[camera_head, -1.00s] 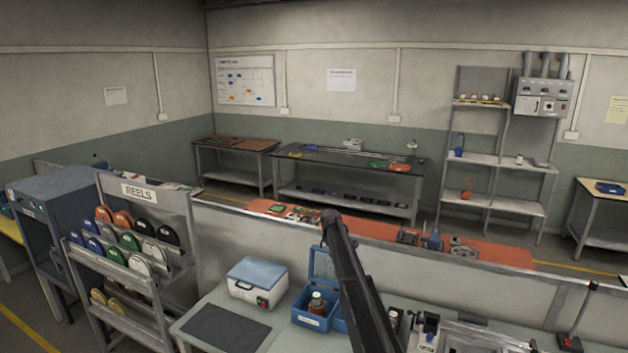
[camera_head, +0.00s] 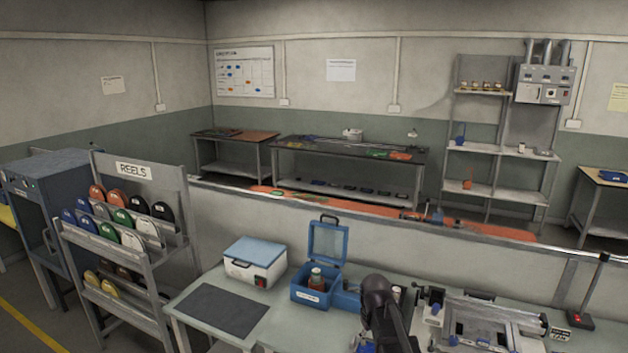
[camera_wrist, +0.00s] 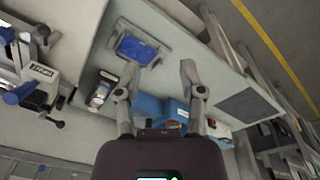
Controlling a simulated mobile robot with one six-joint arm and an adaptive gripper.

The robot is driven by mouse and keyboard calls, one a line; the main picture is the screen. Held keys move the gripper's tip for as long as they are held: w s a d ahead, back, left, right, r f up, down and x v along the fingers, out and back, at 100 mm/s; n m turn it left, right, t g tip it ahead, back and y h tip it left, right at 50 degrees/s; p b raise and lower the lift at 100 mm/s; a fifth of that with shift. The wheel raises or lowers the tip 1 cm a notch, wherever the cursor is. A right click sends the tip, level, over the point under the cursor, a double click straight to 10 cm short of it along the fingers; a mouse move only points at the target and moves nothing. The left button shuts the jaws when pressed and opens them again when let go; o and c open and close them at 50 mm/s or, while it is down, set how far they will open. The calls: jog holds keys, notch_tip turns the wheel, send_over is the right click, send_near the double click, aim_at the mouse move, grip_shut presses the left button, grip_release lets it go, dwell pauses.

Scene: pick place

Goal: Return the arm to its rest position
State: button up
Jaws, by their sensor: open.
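My gripper (camera_wrist: 160,72) is in the wrist view with its two fingers spread apart and nothing between the tips. Bench things show behind and beyond the fingers, apart from them. In the head view my dark arm rises from the bottom edge, right of the blue open-lidded box (camera_head: 312,290). My fingers cannot be made out there. The blue box holds a bottle with a reddish-brown body (camera_head: 316,280). In the wrist view a blue rectangular piece in a grey holder (camera_wrist: 136,48) lies on the bench beyond the fingertips.
A white box with a blue lid (camera_head: 255,262) and a dark mat (camera_head: 222,310) are on the bench's left. A metal fixture (camera_head: 490,325) is on its right. A low partition (camera_head: 300,225) runs behind the bench. A reel rack (camera_head: 130,240) stands at the left.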

jog(key=s+d+f+m+b, duration=0.1)
jog(key=s+f+m+b, duration=0.2)
jog(key=s, duration=1)
jog(key=shift+s+f+g, duration=0.3)
jog(key=shift+s+f, duration=0.05)
jog(key=shift+f, duration=0.4)
